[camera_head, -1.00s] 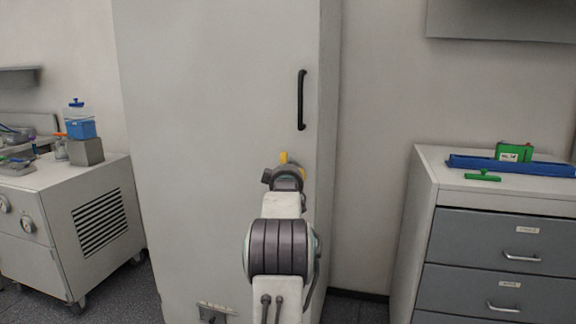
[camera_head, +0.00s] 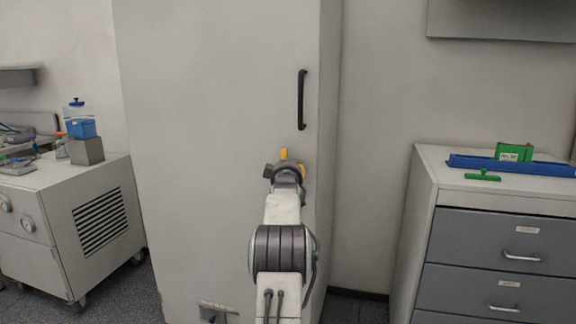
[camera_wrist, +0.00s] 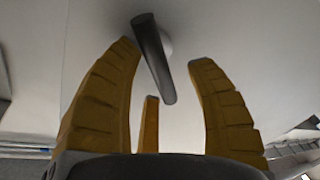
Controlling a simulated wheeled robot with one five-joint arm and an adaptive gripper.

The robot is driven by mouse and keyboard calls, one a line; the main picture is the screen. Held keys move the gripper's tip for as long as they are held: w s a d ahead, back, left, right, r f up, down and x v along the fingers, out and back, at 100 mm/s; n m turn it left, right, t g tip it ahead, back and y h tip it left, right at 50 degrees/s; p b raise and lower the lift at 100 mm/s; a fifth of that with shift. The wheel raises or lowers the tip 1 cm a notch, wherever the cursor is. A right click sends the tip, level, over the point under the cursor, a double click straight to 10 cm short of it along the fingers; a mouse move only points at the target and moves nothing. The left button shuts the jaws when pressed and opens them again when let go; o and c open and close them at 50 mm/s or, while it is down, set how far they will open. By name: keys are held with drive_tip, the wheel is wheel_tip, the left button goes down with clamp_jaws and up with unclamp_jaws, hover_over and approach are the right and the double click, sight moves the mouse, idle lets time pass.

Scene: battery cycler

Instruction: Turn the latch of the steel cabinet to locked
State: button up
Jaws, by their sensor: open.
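The steel cabinet (camera_head: 215,100) is a tall light grey box in front of me with its door shut. Its latch (camera_wrist: 155,62) is a dark bar on a pale round boss, seen in the wrist view slanting from upper left to lower right. My gripper (camera_wrist: 165,62) is open, with its yellow fingers to the left and right of the latch and a third finger below it. I cannot tell whether a finger touches the bar.
A black vertical handle (camera_head: 301,100) is on the cabinet door above my gripper. A drawer unit (camera_head: 500,205) with a blue tray and green items stands at right. Floor shows between cabinet and drawers.

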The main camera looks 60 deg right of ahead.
clamp_jaws()
idle(0.3)
drive_tip(key=shift+w+n+y, duration=0.15)
drive_tip(key=shift+n+y, duration=0.25)
drive_tip(key=shift+n, duration=0.8)
drive_tip(key=shift+f+n+p, duration=0.15)
drive_tip(key=shift+n+p, duration=0.25)
drive_tip(key=shift+c, duration=0.3)
unclamp_jaws()
